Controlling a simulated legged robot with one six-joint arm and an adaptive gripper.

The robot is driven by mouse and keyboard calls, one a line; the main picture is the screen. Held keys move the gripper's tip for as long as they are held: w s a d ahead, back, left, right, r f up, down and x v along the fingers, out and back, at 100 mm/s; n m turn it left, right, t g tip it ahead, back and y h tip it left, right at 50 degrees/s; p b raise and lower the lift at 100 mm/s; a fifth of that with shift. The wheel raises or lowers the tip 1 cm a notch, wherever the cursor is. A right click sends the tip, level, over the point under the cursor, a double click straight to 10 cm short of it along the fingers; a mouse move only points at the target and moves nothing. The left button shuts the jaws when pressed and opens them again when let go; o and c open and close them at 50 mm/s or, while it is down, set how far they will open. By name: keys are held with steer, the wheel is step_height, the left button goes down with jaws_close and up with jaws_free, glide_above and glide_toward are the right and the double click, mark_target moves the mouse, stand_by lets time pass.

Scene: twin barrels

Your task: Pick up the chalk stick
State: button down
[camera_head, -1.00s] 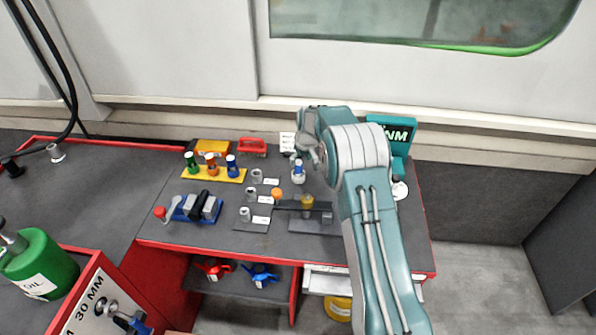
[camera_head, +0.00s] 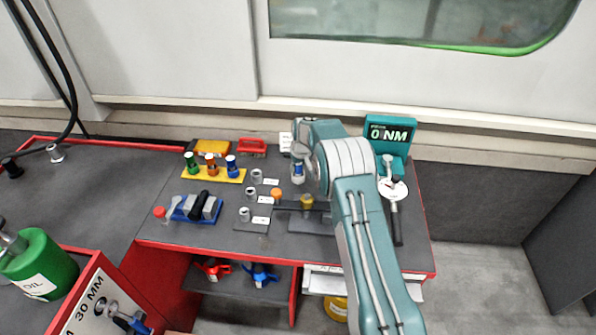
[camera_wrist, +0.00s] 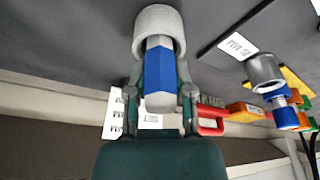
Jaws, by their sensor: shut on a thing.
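The chalk stick (camera_wrist: 160,85) is a blue hexagonal stick with a pale face in the wrist view. It also shows as a small blue spot (camera_head: 297,168) in the head view. My gripper (camera_wrist: 161,92) is shut on it, with a finger on each side. The stick's far end overlaps the mouth of a whitish round cup (camera_wrist: 158,19); I cannot tell how deep it sits inside. In the head view my gripper (camera_head: 298,161) is over the back middle of the bench, partly hidden by my arm.
The teal torque display (camera_head: 391,133) stands at the back right. A yellow rack (camera_head: 214,173) with several coloured bits, a red-handled brush (camera_head: 252,147) and grey sockets (camera_head: 244,214) lie to the left. A blue vise (camera_head: 197,209) is at the front left.

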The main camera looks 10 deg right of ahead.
steer(key=shift+r, duration=0.1)
steer(key=shift+r, duration=0.25)
step_height(320, 180, up, 2)
steer(key=shift+r, duration=0.2)
steer(key=s+r, duration=1)
steer(key=s, duration=0.4)
steer(key=shift+a, duration=0.25)
steer(key=shift+f, duration=0.2)
